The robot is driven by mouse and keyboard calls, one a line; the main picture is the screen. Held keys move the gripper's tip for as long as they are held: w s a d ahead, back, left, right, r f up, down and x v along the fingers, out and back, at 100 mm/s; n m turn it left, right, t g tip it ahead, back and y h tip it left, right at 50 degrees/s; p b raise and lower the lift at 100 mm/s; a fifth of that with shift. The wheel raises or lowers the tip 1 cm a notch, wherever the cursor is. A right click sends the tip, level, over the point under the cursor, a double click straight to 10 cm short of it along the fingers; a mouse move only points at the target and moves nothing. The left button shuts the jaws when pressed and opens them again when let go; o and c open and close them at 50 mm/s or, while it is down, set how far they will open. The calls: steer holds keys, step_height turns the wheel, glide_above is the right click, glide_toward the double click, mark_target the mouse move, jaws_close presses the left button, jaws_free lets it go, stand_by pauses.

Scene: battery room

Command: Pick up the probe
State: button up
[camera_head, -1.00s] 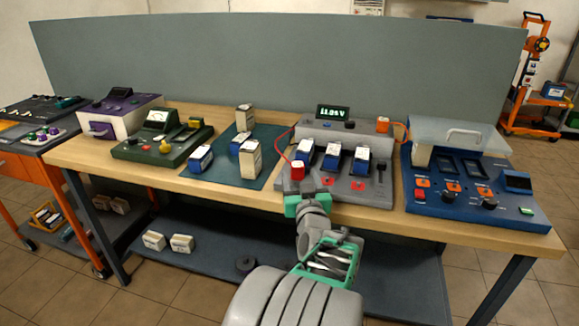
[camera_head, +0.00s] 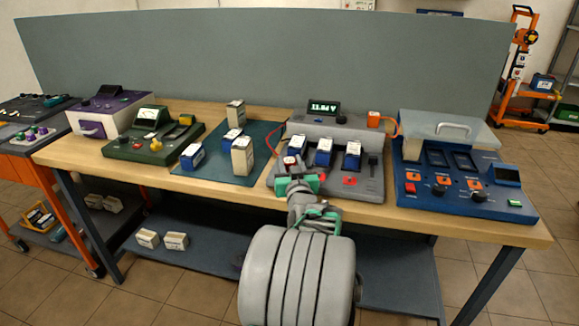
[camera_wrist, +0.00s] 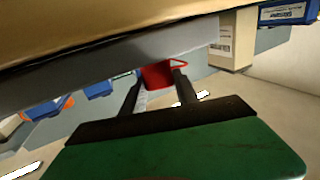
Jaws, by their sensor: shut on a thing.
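The red probe (camera_head: 289,161) is at the front left of the grey tester (camera_head: 330,188), with a thin red wire running up to the tester's back left. My gripper (camera_head: 297,185) is at the tester's front edge, right at the probe. In the wrist view the red probe (camera_wrist: 157,74) sits between the two dark fingertips of my gripper (camera_wrist: 157,88), which are shut on it. Its lower part is hidden, so I cannot tell whether it still touches the tester.
Three blue batteries (camera_head: 323,151) stand in the tester's slots, close to the probe. An orange block (camera_head: 374,119) with an orange wire sits at its back right. A blue charger (camera_head: 460,188) is to the right; a dark green mat (camera_head: 215,168) with batteries is to the left.

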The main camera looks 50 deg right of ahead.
jaws_close()
